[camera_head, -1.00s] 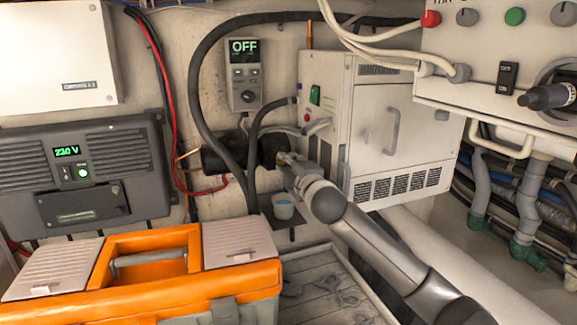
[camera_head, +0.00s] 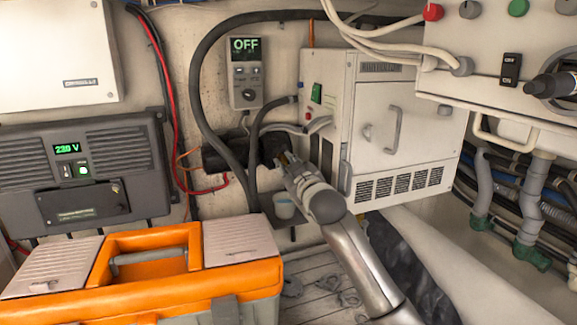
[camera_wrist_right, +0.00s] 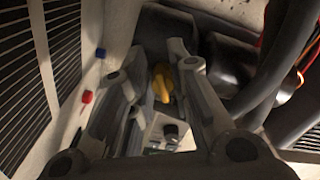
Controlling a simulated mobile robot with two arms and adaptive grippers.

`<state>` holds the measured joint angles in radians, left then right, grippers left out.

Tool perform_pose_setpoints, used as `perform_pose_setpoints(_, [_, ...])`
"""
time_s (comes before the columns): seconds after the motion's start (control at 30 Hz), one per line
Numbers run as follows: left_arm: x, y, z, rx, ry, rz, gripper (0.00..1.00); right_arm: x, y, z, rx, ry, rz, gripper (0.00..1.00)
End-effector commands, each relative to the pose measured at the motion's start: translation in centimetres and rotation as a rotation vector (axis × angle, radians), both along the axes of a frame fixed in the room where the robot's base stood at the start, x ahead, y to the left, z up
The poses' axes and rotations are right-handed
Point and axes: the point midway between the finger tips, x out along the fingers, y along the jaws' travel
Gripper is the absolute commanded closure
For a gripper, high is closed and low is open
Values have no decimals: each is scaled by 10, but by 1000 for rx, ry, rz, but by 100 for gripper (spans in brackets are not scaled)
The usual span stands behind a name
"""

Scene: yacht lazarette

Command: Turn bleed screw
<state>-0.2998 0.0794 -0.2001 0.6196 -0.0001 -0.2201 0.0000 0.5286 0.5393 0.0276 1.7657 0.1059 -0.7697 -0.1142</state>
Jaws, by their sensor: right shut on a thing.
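A small yellow piece (camera_wrist_right: 162,82), apparently the bleed screw, shows between my right gripper's fingers in the right wrist view. In the head view, my right gripper (camera_head: 284,162) reaches in at the black cylindrical unit (camera_head: 219,157) on the back wall, left of the white cabinet. The fingers are closed around the yellow piece and hide much of it in the head view. The black unit also shows behind the fingers in the right wrist view (camera_wrist_right: 230,70). My left gripper is not in view.
The white cabinet (camera_head: 430,130) stands close right of the gripper. A thick black hose (camera_head: 203,90) loops close on its left. An orange toolbox (camera_head: 150,306) fills the front left. A wall controller (camera_head: 246,73) reads OFF. A control panel (camera_head: 540,60) overhangs at right.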

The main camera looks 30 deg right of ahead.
Motion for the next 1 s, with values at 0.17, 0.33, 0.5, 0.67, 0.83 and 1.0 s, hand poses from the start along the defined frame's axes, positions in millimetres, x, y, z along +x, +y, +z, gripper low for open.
perform_pose_setpoints(0.17, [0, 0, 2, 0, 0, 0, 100, 1, 3, -4, 161, -32, 2, 100])
perform_pose_setpoints(0.33, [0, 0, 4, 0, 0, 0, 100, 1, 5, -4, 288, -62, 1, 100])
perform_pose_setpoints(0.5, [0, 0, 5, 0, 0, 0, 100, 2, 6, -5, 385, -84, 1, 100])
perform_pose_setpoints(0.67, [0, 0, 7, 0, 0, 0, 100, 2, 6, -5, 445, -98, -1, 100])
perform_pose_setpoints(0.83, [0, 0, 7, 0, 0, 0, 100, 2, 7, -6, 479, -105, 0, 100])
perform_pose_setpoints(1.0, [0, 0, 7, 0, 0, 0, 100, 2, 7, -6, 488, -107, 0, 100])
